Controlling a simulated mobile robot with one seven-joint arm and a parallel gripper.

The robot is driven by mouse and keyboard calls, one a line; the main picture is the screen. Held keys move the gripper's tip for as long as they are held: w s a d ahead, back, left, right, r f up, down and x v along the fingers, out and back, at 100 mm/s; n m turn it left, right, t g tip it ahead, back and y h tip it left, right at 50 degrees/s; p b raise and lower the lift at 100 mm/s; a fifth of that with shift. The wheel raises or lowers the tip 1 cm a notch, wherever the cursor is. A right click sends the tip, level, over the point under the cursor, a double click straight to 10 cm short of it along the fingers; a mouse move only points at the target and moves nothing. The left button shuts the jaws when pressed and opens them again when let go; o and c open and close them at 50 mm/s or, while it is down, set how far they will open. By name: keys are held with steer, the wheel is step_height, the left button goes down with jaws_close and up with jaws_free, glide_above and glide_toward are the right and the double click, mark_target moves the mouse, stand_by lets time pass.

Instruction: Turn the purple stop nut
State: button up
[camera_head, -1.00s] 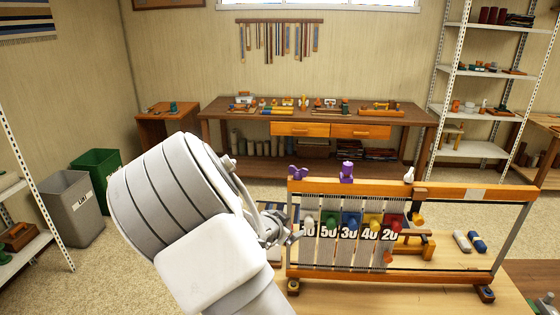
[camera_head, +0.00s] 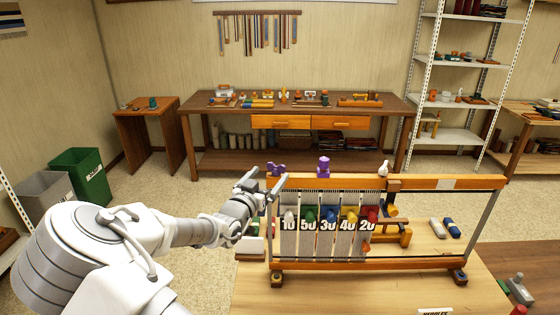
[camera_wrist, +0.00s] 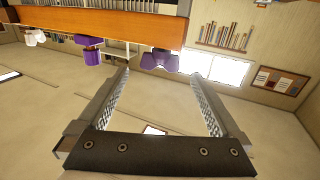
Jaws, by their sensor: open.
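Two purple pieces sit on the loom's orange top beam (camera_head: 440,182). One is wing-shaped (camera_head: 276,169) at the beam's left end; the other is an upright stepped knob (camera_head: 323,167) farther right. I cannot tell by name which is the stop nut. My gripper (camera_head: 263,182) is open at the loom's left end, close to the wing-shaped piece. In the wrist view the wing-shaped piece (camera_wrist: 160,61) shows beyond and between the fingertips of my empty gripper (camera_wrist: 158,78). The knob (camera_wrist: 91,52) is outside, to the left. Contact is not visible.
The loom carries numbered panels with coloured knobs (camera_head: 330,215) and stands on a wooden table (camera_head: 330,297). A white piece (camera_head: 383,168) sits farther right on the beam. Green (camera_head: 85,175) and grey bins stand at left. A workbench (camera_head: 300,103) is behind.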

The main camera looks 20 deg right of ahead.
mark_target(277, 166)
steer(key=p+x, duration=0.1)
steer(key=x, duration=0.8)
steer(key=shift+c, duration=0.3)
steer(key=c, duration=1.2)
steer(key=shift+o, duration=0.2)
steer(key=shift+f, duration=0.1)
